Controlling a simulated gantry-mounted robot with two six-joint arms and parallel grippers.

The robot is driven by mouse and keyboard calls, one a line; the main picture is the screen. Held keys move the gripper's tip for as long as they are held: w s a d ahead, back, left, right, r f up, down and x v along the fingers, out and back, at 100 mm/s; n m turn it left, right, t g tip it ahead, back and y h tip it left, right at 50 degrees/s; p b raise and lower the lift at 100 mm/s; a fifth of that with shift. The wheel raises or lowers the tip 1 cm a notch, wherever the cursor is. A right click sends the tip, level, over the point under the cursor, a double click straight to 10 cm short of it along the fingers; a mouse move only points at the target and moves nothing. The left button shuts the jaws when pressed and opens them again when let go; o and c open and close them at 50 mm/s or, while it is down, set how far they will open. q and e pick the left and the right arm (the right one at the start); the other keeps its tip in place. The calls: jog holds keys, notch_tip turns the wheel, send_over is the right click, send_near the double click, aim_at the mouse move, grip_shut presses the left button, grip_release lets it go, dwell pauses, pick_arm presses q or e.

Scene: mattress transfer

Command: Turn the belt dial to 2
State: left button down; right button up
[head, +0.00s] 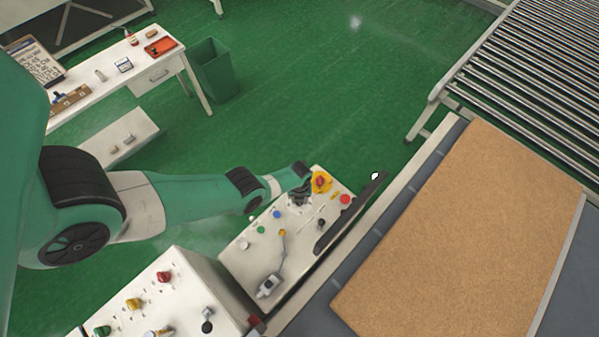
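A white control panel (236,262) stands beside the conveyor. It carries a yellow switch with a red centre (321,182), a red button (345,199) and several small coloured buttons. My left arm reaches in from the left. Its dark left gripper (300,198) is low over the panel's far part, just left of the yellow switch. Whether it touches a control, and whether its fingers are open, is too small to tell. No dial numbers or labels are readable, so I cannot tell which control is the belt dial; the gripper may hide it. My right gripper is out of view.
A nearer white box (185,290) carries red, yellow and green knobs. A grey device (268,286) lies on the panel. A large brown board (470,230) lies on the conveyor at right, with rollers (530,80) beyond. A white desk (105,85) and green bin (213,70) stand behind.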

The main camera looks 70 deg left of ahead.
pick_arm(q)
jog(key=shift+n, duration=0.4)
jog(key=n, duration=0.3)
jog(key=shift+n, duration=0.3)
jog(key=n, duration=0.4)
jog(key=shift+n, duration=0.3)
jog(key=n, duration=1.2)
jog(key=shift+n, duration=0.3)
jog(key=n, duration=0.3)
jog(key=shift+n, duration=0.3)
jog(key=n, duration=0.6)
jog(key=shift+n, duration=0.3)
